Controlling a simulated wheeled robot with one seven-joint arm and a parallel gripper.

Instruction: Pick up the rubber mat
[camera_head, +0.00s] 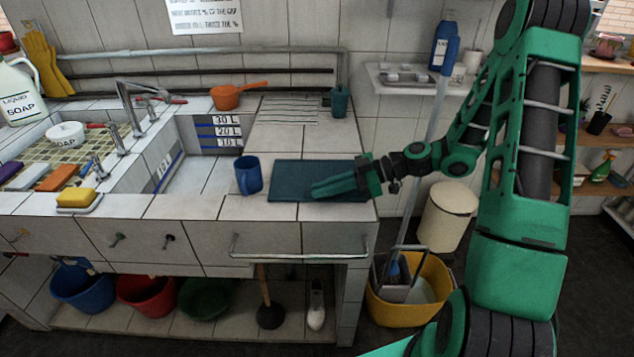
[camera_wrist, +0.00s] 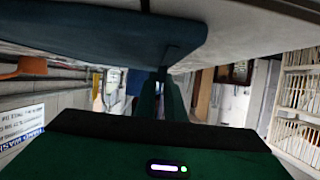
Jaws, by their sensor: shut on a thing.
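The rubber mat (camera_head: 290,173) is a flat, dark teal rectangle on the tiled counter, right of the sink. It also shows in the wrist view (camera_wrist: 100,28), large across the upper left. My green gripper (camera_head: 335,186) reaches in from the right, low over the mat's front right part. In the wrist view the fingers (camera_wrist: 163,85) are close together at the mat's edge, shut on it. The fingertips' exact hold is partly hidden. The mat looks flat, and I cannot tell whether it is clear of the counter.
A blue mug (camera_head: 248,174) stands just left of the mat. The sink basin (camera_head: 185,165) lies beyond it. A teal cup (camera_head: 339,100) and an orange pan (camera_head: 228,95) stand behind. A metal rail (camera_head: 300,256) runs along the counter front. A yellow bucket (camera_head: 410,305) stands below right.

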